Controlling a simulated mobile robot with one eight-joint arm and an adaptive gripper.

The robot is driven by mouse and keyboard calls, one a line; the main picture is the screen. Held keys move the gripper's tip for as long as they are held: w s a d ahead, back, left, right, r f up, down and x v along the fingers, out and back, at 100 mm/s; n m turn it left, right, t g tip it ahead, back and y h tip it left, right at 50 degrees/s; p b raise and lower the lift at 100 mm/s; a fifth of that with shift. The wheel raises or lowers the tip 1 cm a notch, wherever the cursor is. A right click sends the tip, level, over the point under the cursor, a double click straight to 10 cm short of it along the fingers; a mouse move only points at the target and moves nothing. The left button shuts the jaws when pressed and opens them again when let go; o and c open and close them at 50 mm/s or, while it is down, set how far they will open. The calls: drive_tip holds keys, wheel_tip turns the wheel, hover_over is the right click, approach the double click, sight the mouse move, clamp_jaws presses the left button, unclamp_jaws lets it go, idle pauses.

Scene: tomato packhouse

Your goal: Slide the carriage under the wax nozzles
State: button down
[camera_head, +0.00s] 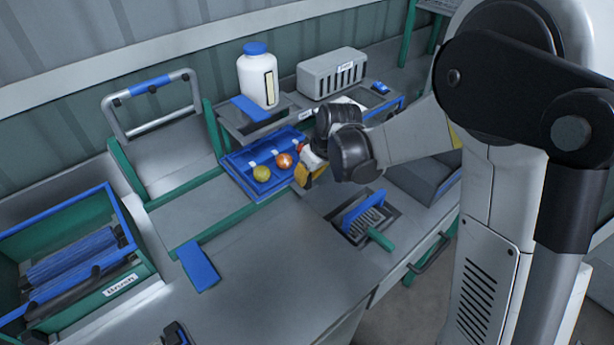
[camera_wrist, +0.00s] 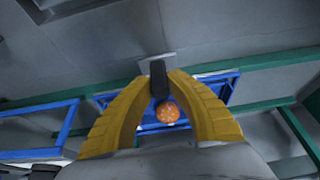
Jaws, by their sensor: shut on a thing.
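The blue carriage (camera_head: 238,176) is a shallow tray on green rails, holding a yellow-green tomato (camera_head: 261,173) and an orange-red tomato (camera_head: 284,160). My gripper (camera_head: 306,173) is at its right end, its yellow fingers closed. In the wrist view my gripper (camera_wrist: 158,80) is shut on a black upright handle (camera_wrist: 158,72), apparently the carriage's. An orange tomato (camera_wrist: 168,112) and the blue carriage frame (camera_wrist: 228,88) show beyond the fingers. The handle is hidden in the head view. I cannot make out the wax nozzles; a white bottle (camera_head: 252,80) with a blue cap stands on the raised shelf behind the carriage.
A grey slotted box (camera_head: 325,88) stands on the shelf right of the bottle. A green-handled brush (camera_head: 380,238) lies in a recess at front right. A green bin (camera_head: 110,285) labelled Brush stands at left. The rails left of the carriage look clear.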

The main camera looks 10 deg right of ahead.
drive_tip(key=shift+w+d, duration=0.35)
drive_tip(key=shift+d, duration=0.2)
drive_tip(key=shift+w+d, duration=0.35)
drive_tip(key=shift+d, duration=0.2)
drive_tip(key=c, duration=1.3)
unclamp_jaws()
drive_tip(key=v, duration=1.2)
drive_tip(key=shift+a, duration=0.1)
